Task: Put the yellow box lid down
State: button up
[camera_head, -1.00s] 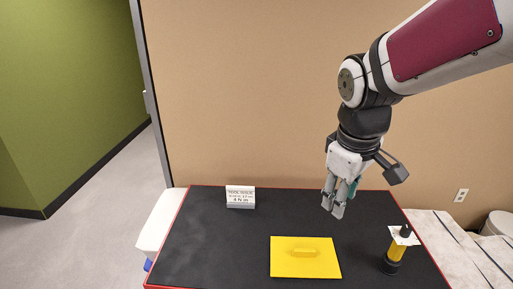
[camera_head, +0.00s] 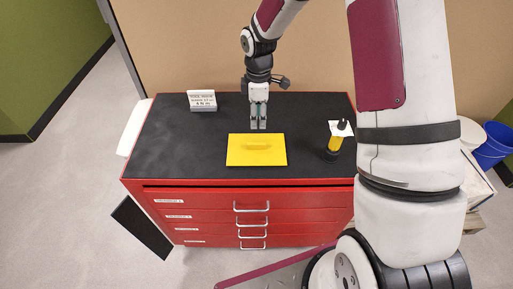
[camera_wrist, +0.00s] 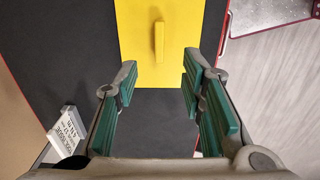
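The yellow box lid (camera_head: 240,157) is a flat yellow plate with a raised bar handle (camera_head: 257,145) in its middle. It lies flat on the black top of the red drawer cabinet, near the front edge. My gripper (camera_head: 258,124) is behind the lid, pointing down, with nothing between its fingers. In the wrist view the lid (camera_wrist: 138,70) is at the top centre, with its handle (camera_wrist: 159,42) upright in the picture. The green-padded fingers of my gripper (camera_wrist: 157,92) are spread wide there, and the handle lies beyond them, not between them.
A white sign (camera_head: 202,99) stands at the back left of the black top (camera_head: 170,140). A yellow and black tool with a white tag (camera_head: 334,144) stands upright at the right. The red cabinet (camera_head: 200,199) has several drawers below.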

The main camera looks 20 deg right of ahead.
send_over(256, 143)
jog(key=f, duration=0.6)
jog(key=shift+s+d+f, duration=0.1)
jog(key=shift+d+f, duration=0.1)
jog(key=shift+d, duration=0.15)
jog(key=shift+w+a+f+p, duration=0.15)
jog(key=shift+f+p, duration=0.3)
jog(key=shift+f, duration=0.9)
jog(key=shift+w+a+f+p, duration=0.1)
jog(key=shift+f+p, duration=0.3)
jog(key=shift+f, duration=0.95)
grip_shut()
